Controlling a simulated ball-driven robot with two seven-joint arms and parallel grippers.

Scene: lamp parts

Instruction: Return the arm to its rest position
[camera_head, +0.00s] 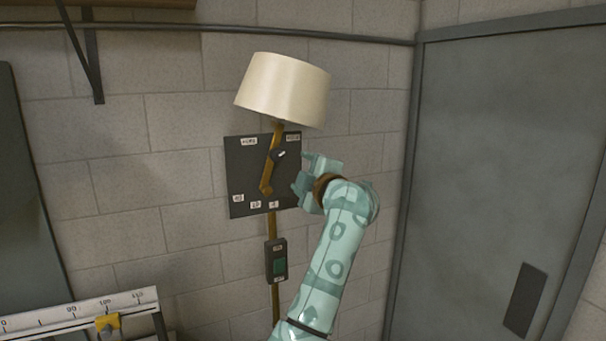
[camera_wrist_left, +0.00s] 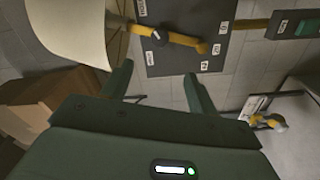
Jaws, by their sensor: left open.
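My left gripper (camera_head: 306,180) is raised in front of the wall, just right of a dark panel, in the head view. In the left wrist view my left gripper (camera_wrist_left: 158,82) has its two fingers apart with nothing between them. A lamp with a cream shade (camera_head: 284,90) and a brass arm stands out from the dark panel (camera_head: 239,175). My right gripper is not in view.
A switch box (camera_head: 276,260) is on the brass conduit below the panel. A grey door (camera_head: 500,180) is at the right. A ruled bench edge (camera_head: 75,312) with a yellow clamp (camera_head: 107,322) is at the lower left. A shelf bracket (camera_head: 92,60) is at the upper left.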

